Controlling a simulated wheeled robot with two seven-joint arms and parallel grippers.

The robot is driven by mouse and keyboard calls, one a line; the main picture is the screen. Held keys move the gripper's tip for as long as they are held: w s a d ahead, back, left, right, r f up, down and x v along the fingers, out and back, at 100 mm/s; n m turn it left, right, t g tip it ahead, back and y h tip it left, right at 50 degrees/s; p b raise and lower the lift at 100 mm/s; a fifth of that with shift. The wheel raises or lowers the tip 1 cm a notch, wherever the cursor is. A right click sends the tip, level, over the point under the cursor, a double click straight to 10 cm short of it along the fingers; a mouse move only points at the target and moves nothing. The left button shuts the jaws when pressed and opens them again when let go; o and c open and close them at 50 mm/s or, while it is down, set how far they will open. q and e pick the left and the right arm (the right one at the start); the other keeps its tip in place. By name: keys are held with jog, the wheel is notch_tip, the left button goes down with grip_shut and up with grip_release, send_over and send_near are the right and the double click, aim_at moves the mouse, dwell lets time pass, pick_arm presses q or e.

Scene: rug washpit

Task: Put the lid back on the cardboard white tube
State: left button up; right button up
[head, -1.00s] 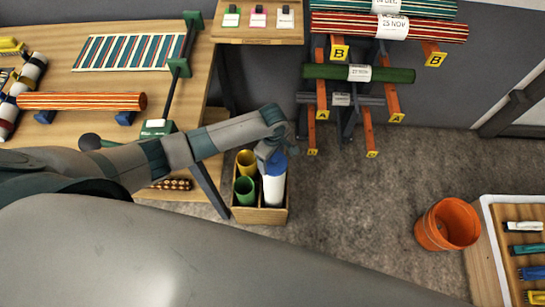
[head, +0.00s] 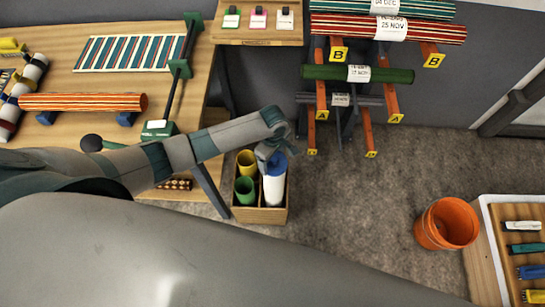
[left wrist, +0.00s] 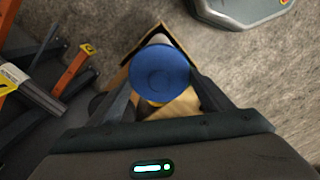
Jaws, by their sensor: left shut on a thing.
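The white cardboard tube (head: 274,190) stands upright in a wooden box on the floor. The blue lid (head: 279,166) is at the tube's top end, and its round face fills the middle of the left wrist view (left wrist: 163,72). My left gripper (head: 270,156) reaches down over the box and is shut on the blue lid, with one finger on each side of it in the left wrist view (left wrist: 162,88). The lid hides the tube's rim, so I cannot tell whether it is fully seated. My right gripper is not in view.
The wooden box (head: 262,216) also holds a yellow tube (head: 246,160) and a green tube (head: 245,189). A workbench (head: 60,65) is at the left, and a rack of rolled rugs (head: 358,74) behind. An orange bucket (head: 447,223) stands right on open floor.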

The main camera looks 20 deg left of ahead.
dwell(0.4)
pick_arm(q)
jog(key=o, duration=1.1)
jog(key=shift+o, duration=0.6)
jog(key=shift+r, duration=0.15)
jog(key=shift+r+p, duration=2.35)
jog(key=shift+p, duration=0.65)
jog(key=shift+r, duration=1)
